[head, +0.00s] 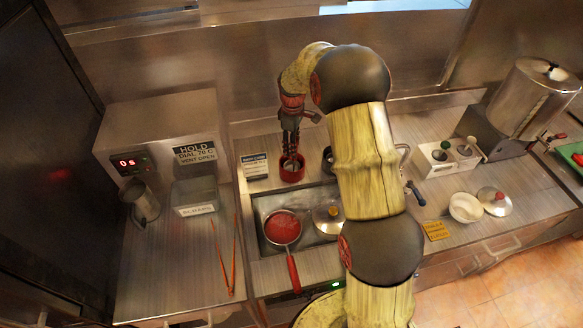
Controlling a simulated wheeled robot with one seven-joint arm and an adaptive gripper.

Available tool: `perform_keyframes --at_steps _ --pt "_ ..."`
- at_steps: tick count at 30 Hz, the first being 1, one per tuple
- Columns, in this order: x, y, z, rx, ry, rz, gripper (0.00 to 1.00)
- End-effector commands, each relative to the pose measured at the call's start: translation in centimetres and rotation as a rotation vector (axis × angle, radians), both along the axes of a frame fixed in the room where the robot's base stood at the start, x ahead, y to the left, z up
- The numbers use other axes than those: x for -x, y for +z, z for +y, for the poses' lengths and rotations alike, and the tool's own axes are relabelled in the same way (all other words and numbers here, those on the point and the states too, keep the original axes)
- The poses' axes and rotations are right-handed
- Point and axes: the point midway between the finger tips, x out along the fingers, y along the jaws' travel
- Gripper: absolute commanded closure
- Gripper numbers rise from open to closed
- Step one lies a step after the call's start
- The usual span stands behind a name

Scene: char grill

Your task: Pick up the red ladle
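A round pan-like vessel with a red surface inside (283,227) and a red handle (294,273) sits in the recessed metal well; the handle points to the front over the counter edge. I cannot tell whether this is the red ladle or another red-handled vessel. My gripper (290,153) points down at the back of the counter, right over a small red cup (293,175). Something metallic shows at the cup's mouth below my fingers. The fingers are too small and dark to show whether they are open or hold anything.
A metal lid (328,217) lies right of the red vessel in the well. A holding unit (160,140) and long orange-red tongs (224,262) are at left. A white holder (446,157), a white bowl (465,207) and a large steel pot (536,98) stand right of my arm.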

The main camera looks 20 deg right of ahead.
Motion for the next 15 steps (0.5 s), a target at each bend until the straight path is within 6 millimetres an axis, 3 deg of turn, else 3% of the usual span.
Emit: perform_keyframes --at_steps 6,15 --pt "0.0 -3.2 -0.3 -0.001 0.0 0.004 0.62" --pt "0.0 -3.7 -0.3 0.0 -0.001 0.0 0.63"
